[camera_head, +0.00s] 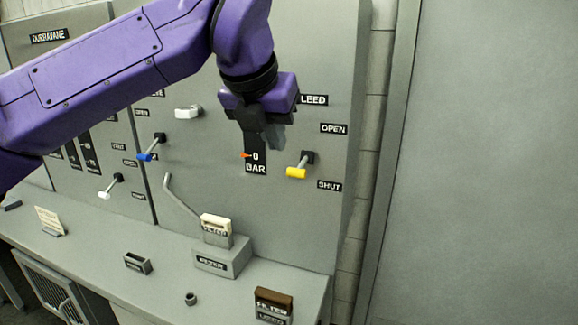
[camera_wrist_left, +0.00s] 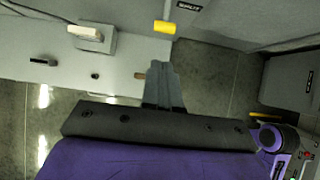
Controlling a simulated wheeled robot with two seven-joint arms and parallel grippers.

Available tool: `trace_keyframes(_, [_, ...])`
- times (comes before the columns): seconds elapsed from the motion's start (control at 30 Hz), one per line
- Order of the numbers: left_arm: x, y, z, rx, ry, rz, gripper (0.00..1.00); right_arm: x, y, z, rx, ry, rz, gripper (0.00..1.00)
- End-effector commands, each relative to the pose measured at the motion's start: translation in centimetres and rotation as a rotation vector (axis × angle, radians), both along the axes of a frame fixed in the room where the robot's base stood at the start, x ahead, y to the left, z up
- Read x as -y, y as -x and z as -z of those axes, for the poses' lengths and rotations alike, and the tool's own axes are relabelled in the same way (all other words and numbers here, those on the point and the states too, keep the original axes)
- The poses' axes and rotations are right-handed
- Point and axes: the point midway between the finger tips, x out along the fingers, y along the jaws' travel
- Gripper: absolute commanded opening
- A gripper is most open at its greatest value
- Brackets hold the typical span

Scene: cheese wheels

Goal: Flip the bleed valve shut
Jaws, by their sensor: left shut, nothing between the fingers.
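The bleed valve is a short lever with a yellow grip (camera_head: 296,172) on the grey panel, right of the gauge. Its pivot (camera_head: 308,157) sits between the OPEN label (camera_head: 333,128) above and the SHUT label (camera_head: 329,185) below. The lever sticks out from the panel, and the grip sits slightly below the pivot in the picture. My left gripper (camera_head: 273,141) is shut and empty, up and left of the grip, and covers part of the BLEED label. In the left wrist view, the yellow grip (camera_wrist_left: 165,27) lies just beyond the shut fingertips (camera_wrist_left: 163,68), apart from them.
A gauge (camera_head: 256,160) reading near 0 BAR is partly behind my gripper. Blue (camera_head: 145,157) and white (camera_head: 104,195) levers stand to the left. A filter block (camera_head: 222,257) and a brown-topped filter (camera_head: 274,300) stand on the ledge below.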

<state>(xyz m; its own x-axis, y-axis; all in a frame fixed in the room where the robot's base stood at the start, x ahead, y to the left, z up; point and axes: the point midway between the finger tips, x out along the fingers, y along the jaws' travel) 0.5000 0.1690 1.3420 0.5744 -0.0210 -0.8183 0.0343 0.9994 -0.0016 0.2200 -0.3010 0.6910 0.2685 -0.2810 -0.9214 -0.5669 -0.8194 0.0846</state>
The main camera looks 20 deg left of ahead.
Motion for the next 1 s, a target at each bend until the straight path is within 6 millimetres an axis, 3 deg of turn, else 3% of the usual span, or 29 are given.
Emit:
trace_keyframes(0.3, [0.3,-4.1,5.6,-0.004,-0.001,0.004,0.00,0.0,0.0,-1.3,0.000,0.000,0.000,0.57])
trace_keyframes(0.6, [0.3,-7.0,7.7,-0.002,0.001,0.000,0.00,0.0,0.0,-2.8,0.000,0.000,0.000,0.57])
trace_keyframes(1.0, [0.5,-7.2,8.2,0.005,0.001,0.003,0.00,0.0,0.0,-2.4,0.000,0.000,0.000,0.57])
